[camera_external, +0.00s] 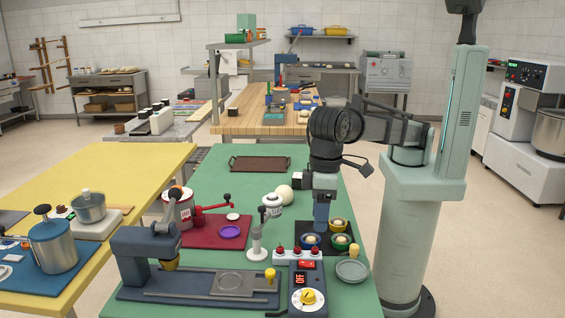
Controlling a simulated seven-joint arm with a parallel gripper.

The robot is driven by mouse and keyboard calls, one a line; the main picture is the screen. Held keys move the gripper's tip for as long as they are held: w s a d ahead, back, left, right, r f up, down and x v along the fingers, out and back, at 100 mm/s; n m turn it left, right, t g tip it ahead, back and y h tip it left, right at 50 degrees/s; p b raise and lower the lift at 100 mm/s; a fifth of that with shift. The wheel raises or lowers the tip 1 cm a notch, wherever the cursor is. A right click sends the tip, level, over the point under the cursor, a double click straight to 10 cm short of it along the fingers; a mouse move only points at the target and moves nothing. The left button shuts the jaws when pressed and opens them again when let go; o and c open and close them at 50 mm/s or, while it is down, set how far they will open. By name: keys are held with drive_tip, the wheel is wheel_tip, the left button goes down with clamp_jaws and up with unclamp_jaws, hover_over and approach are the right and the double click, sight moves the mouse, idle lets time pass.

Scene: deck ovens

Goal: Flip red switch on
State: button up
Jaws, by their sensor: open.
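A dark control box (296,289) stands at the front right of the green table. A red switch (306,264) is on its upper face, above a small display reading OFF and a yellow dial (308,297). Whether the switch is tipped up or down is too small to tell. My gripper (321,226) points down over the table, behind the control box and near several small bowls. It is open. Its fingertips are small and partly unclear, and it appears apart from the red switch.
A white strip with red knobs (298,258) lies just behind the box. Small bowls (340,242) and a grey dish (352,271) stand at the right. A dark press (145,252) and a white stand (257,243) are left. The table's rear middle (235,182) is clearer.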

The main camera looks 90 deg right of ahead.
drive_tip(key=w+d, duration=0.1)
drive_tip(key=d, duration=0.1)
approach(312, 264)
drive_tip(key=shift+g+h, duration=0.3)
drive_tip(key=f, duration=0.7)
drive_tip(key=shift+w+a+f, duration=0.1)
drive_tip(key=shift+w+a, duration=0.05)
drive_tip(key=shift+w, duration=0.05)
clamp_jaws()
